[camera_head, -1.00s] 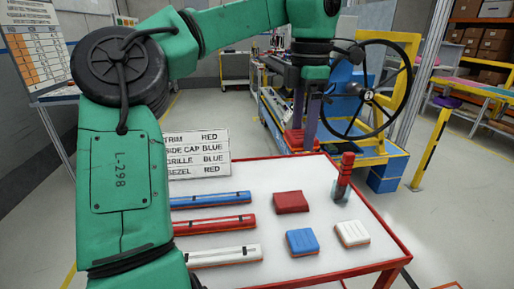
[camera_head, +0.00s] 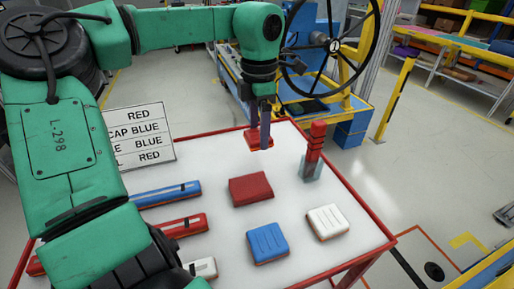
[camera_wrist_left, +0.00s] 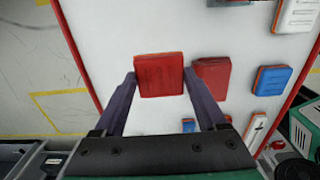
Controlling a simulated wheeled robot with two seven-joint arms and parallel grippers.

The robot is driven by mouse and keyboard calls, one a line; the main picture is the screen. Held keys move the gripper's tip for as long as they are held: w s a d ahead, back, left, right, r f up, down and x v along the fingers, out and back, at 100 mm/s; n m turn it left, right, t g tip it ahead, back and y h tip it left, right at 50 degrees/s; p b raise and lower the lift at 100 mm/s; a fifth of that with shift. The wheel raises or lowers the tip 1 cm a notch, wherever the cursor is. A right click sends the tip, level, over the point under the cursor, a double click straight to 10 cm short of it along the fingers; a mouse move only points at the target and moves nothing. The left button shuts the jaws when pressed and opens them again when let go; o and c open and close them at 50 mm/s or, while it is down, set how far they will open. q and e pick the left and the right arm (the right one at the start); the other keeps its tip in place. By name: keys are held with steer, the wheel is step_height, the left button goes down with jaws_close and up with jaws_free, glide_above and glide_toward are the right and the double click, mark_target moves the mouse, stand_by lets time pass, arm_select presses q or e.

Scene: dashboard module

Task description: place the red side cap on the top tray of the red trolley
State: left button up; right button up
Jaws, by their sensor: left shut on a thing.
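My left gripper (camera_head: 264,138) points down over the far part of the trolley's top tray and is shut on a red side cap (camera_head: 256,145). The cap also shows between the fingertips in the left wrist view (camera_wrist_left: 159,74). I cannot tell whether the cap touches the tray or hangs just above it. The top tray of the trolley has a white surface and a red rim (camera_head: 362,205). A second red block (camera_head: 250,189) lies flat on the tray, nearer to me than the held cap. My right gripper is not in view.
A blue block (camera_head: 267,243), a white block (camera_head: 327,222), a red stack in a clear holder (camera_head: 314,150) and long blue (camera_head: 165,193), red and white bars are on the tray. A label sign (camera_head: 140,135) stands left. A handwheel machine (camera_head: 335,47) is behind.

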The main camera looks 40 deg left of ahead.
mark_target(259, 160)
arm_select(q)
step_height(259, 160, down, 6)
steer(key=shift+r, duration=0.25)
steer(key=o, duration=1.3)
steer(key=shift+s+d, duration=0.1)
step_height(259, 160, up, 12)
steer(key=shift+r+p, duration=0.15)
steer(key=shift+p, duration=0.35)
